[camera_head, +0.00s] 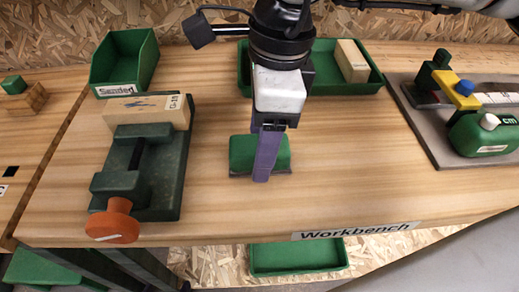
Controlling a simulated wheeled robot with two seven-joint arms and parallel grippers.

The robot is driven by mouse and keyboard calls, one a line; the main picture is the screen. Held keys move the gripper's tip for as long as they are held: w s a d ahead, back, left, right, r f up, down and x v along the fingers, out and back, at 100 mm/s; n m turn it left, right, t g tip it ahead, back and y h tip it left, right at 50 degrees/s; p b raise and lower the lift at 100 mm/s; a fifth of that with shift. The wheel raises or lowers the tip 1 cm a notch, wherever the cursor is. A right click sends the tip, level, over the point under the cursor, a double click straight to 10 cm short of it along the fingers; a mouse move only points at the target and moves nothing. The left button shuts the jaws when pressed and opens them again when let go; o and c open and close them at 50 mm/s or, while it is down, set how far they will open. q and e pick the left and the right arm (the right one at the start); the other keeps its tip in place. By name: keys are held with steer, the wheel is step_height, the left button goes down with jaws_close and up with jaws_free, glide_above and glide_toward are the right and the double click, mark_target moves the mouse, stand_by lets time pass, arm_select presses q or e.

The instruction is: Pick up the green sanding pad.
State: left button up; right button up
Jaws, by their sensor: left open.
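The green sanding pad (243,153) lies on the workbench (350,180) near its middle, with a dark grey underside edge showing. My left gripper (265,170) points down over the pad, its purple fingers in front of the pad's centre. The fingers line up one behind the other, so the gap between them is hidden. The gripper is open; I cannot tell whether the fingers touch the pad. The pad shows on both sides of the fingers. My right gripper is not in view.
A green vise (150,165) holding a wooden block (148,109) stands at left, below a green bin (103,67) labelled "Sanded". A green tray (330,52) with a wooden block (351,61) lies behind the gripper. A grey plate (422,125) with tools lies right.

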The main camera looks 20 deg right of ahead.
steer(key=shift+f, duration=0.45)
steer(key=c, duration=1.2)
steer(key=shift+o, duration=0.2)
